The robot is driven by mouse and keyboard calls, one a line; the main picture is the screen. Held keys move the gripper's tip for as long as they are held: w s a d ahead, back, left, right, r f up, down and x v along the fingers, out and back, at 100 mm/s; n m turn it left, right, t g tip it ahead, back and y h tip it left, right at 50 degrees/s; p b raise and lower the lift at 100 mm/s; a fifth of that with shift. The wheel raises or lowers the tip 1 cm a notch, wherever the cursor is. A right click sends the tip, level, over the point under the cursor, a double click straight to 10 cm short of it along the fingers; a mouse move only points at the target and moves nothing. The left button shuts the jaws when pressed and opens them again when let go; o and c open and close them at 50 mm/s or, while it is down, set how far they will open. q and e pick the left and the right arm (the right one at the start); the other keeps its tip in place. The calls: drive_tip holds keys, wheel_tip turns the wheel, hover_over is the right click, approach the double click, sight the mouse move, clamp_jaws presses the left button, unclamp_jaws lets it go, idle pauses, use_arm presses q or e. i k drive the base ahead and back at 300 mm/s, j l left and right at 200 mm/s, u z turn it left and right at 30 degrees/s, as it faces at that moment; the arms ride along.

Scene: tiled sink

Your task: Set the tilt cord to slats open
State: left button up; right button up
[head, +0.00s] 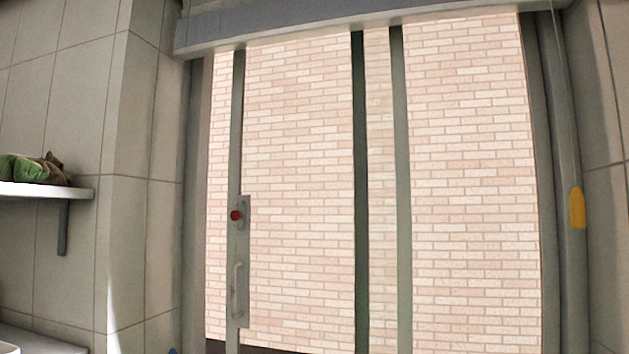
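A yellow pull (577,208) hangs on a thin cord (565,90) at the right side of the window, in front of the grey frame. The cord runs up out of the top of the picture. A grey rail (330,22) spans the top of the window. I cannot make out separate slats below it. Neither of my grippers shows in the head view.
A window or door frame (376,200) looks onto a pale brick wall (465,180). A plate with a handle (238,262) and red knob (236,215) is at its left. A shelf (45,190) with a green item (30,168) juts from the left wall.

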sight(577, 199)
drive_tip(key=z, duration=1.3)
